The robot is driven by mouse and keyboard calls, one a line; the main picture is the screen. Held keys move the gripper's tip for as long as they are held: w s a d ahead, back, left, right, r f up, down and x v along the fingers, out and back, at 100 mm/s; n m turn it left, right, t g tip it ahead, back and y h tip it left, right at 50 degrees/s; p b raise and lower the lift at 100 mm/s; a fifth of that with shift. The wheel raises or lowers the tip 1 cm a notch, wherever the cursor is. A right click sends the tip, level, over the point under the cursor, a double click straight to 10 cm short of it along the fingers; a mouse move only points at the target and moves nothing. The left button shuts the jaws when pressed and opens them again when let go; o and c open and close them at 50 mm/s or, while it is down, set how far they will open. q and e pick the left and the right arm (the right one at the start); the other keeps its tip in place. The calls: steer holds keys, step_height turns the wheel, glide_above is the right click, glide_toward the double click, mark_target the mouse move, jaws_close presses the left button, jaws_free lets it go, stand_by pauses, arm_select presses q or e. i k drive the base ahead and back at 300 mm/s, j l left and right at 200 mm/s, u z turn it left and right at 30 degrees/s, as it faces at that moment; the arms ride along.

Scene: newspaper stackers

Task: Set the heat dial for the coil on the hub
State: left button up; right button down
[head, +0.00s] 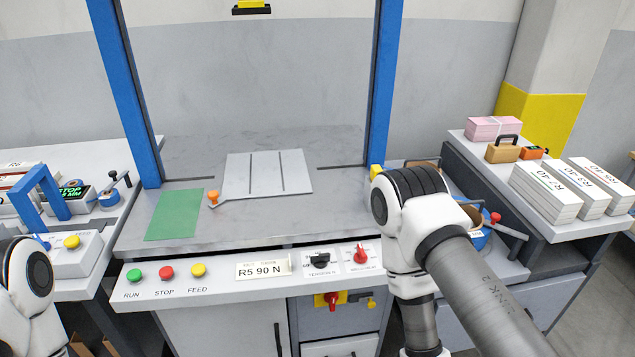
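A red dial (360,254) sits at the right end of the sloped front panel, with small lettering under it that I cannot read surely. A black dial (320,260) marked for tension is left of it. A label card (263,269) reading "R5 90 N" is further left. Behind my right arm, a blue and brown round part (480,238) shows only partly; I cannot tell whether it is the coil on the hub. My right arm stands just right of the red dial, its gripper out of view. My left arm shows at the lower left edge, its gripper out of view.
Green, red and yellow buttons (167,272) line the panel's left. A red rotary switch (331,300) is below it. Blue posts (126,90) flank the grey worktop (240,212), which holds a green mat (175,215). Labelled paper stacks (575,185) stand at right.

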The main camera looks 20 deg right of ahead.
mark_target(360, 257)
steer(key=z, duration=0.85)
